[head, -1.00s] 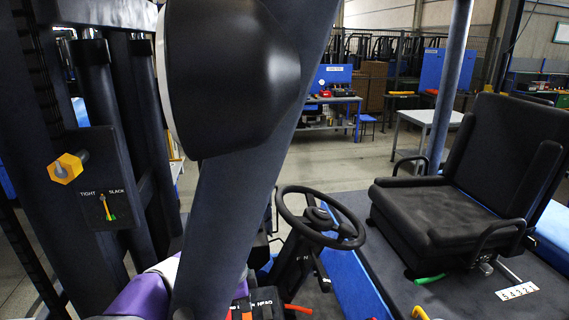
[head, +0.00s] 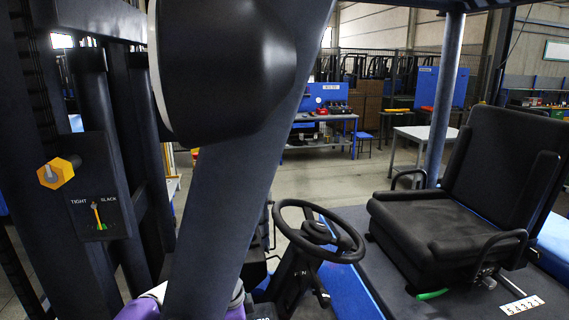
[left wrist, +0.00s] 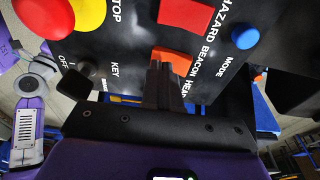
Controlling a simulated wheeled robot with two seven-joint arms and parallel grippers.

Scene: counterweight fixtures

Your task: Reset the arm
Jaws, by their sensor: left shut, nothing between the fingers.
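My left gripper (left wrist: 162,84) shows in the left wrist view with its dark fingers together and nothing between them. The fingertips are close to a red-orange rocker (left wrist: 172,60) on a black control panel; I cannot tell whether they touch it. In the head view this gripper is hidden or below the frame, and only part of my purple and white arm shows at the bottom. A dark plate marked TIGHT and SLACK (head: 115,180) stands at the left, with a yellow pointer (head: 97,213) and a yellow hexagonal knob (head: 55,173). My right gripper is not in view.
The panel also holds a red stop button (left wrist: 43,16) on yellow, a key switch (left wrist: 86,69), a red hazard switch (left wrist: 186,14) and a blue mode button (left wrist: 245,35). A steering wheel (head: 340,256) and black seat (head: 440,220) stand right. Dark beams block the left.

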